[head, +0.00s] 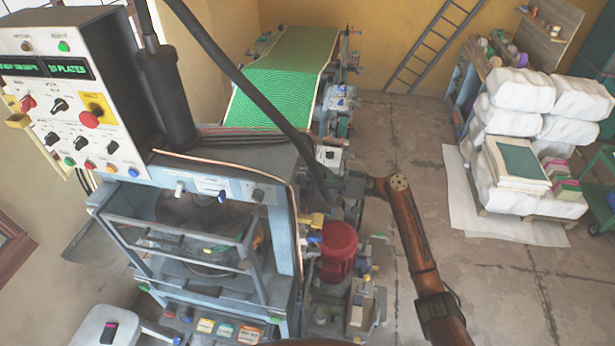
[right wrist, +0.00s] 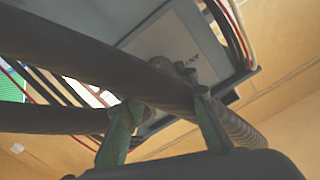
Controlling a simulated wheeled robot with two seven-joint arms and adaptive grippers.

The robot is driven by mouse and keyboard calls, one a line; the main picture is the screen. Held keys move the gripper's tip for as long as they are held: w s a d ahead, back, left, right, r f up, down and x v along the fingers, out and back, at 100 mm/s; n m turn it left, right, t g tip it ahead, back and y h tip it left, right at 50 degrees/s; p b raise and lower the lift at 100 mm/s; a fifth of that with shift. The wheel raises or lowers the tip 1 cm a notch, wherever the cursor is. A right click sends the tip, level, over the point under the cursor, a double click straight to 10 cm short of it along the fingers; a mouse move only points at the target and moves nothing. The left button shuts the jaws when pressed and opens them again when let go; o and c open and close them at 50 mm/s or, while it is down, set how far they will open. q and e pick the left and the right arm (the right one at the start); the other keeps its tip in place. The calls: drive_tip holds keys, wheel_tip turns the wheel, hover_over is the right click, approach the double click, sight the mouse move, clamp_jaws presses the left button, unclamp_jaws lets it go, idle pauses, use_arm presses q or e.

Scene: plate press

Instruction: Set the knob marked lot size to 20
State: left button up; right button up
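The white control panel (head: 75,95) leans at the upper left of the head view. It has a dark display (head: 66,68) with green letters ending in "PLATES"; its number is not clear to me. Several black knobs are on it, including a larger one (head: 59,104) and three in a lower row (head: 82,143). Their labels are too small to read, so I cannot tell which is lot size. My right gripper (head: 322,172) is well right of the panel, by the dark bar. In the right wrist view dark tubes cross its green finger links and hide how the tips stand. My left gripper is not seen.
A red emergency button (head: 90,119) on a yellow plate is on the panel. A dark cylinder (head: 168,95) and a long dark bar (head: 240,80) stand between panel and right gripper. The blue press frame (head: 190,180) is below.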

drive_tip(key=shift+c, duration=0.3)
clamp_jaws()
drive_tip(key=shift+m, duration=0.3)
drive_tip(key=m+b, duration=0.1)
drive_tip(key=m, duration=0.7)
drive_tip(key=shift+w, duration=0.1)
drive_tip(key=shift+m, duration=0.3)
idle(0.4)
drive_tip(key=shift+o, duration=0.3)
unclamp_jaws()
drive_tip(key=shift+f, duration=0.1)
